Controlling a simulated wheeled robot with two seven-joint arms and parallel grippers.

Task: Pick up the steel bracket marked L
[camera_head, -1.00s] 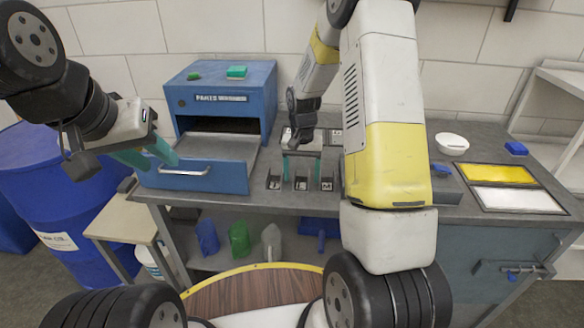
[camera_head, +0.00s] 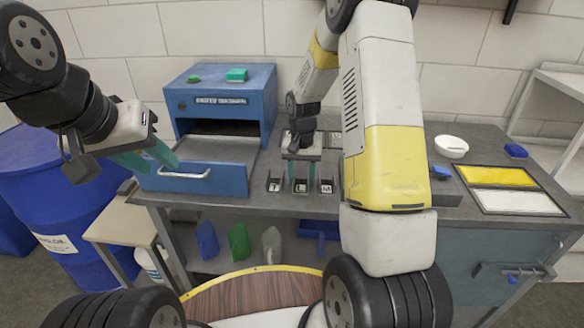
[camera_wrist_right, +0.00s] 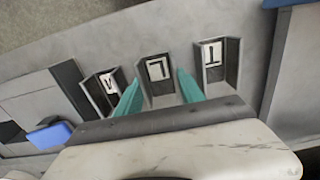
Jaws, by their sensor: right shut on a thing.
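Three small steel brackets stand in a row on the workbench. The middle one, the bracket marked L (camera_head: 300,187), also shows in the right wrist view (camera_wrist_right: 158,70), its letter upside down there. My right gripper (camera_head: 302,168) is over the middle bracket with its teal fingers closed on its two sides; in the wrist view the fingers (camera_wrist_right: 158,95) flank it. The bracket marked T (camera_wrist_right: 212,62) is on one side. Another bracket (camera_wrist_right: 106,88) is on the other, its letter not clear. My left gripper (camera_head: 148,158) is open and empty, before the blue drawer.
A blue cabinet (camera_head: 222,98) stands on the bench with its drawer (camera_head: 206,180) pulled out. A white bowl (camera_head: 452,146) and yellow and white trays (camera_head: 497,174) are at the right. A blue barrel (camera_head: 62,215) stands left of the bench.

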